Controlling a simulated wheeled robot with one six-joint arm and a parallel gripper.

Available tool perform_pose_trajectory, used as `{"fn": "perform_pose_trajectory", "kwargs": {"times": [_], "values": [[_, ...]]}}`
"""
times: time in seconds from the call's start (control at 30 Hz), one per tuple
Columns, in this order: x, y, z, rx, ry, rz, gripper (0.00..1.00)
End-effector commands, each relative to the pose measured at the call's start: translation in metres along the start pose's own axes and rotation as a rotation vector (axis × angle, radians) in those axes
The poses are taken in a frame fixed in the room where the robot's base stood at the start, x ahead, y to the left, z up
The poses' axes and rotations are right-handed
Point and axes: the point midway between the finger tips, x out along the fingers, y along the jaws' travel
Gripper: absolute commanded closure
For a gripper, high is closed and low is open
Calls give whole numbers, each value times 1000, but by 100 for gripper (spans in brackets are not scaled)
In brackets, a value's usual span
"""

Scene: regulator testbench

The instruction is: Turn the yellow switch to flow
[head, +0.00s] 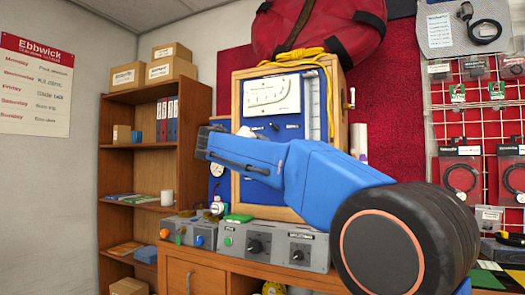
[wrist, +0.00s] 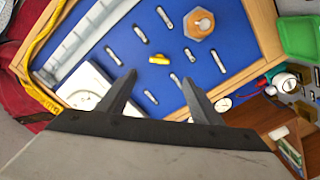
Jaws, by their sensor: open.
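The yellow switch (wrist: 159,59) is a small yellow lever on a blue panel (wrist: 215,65) in the wrist view. It lies nearly crosswise in that picture, among several silver levers set at a slant. My gripper (wrist: 158,77) is open and empty, its two dark fingers pointing at the panel on either side of the switch's line, seemingly short of it. I cannot tell the exact gap. In the head view the blue panel (head: 287,128) is partly covered by my blue arm, and the yellow switch and the fingertips are hidden. No flow label is readable.
An orange knob on a hexagonal plate (wrist: 200,22) and a white gauge plate (wrist: 84,91) share the panel, inside a wooden frame (head: 237,92). A yellow cable (head: 330,98) hangs over the frame. Grey control boxes (head: 285,246) stand on the bench below.

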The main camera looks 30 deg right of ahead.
Motion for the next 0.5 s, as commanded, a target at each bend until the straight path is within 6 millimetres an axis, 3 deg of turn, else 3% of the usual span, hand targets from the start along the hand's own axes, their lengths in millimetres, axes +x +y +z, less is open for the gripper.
{"fn": "perform_pose_trajectory", "kwargs": {"times": [0.2,0.5], "values": [[-29,-1,0,0,1,-2,41],[-38,0,0,0,0,-1,41]]}}
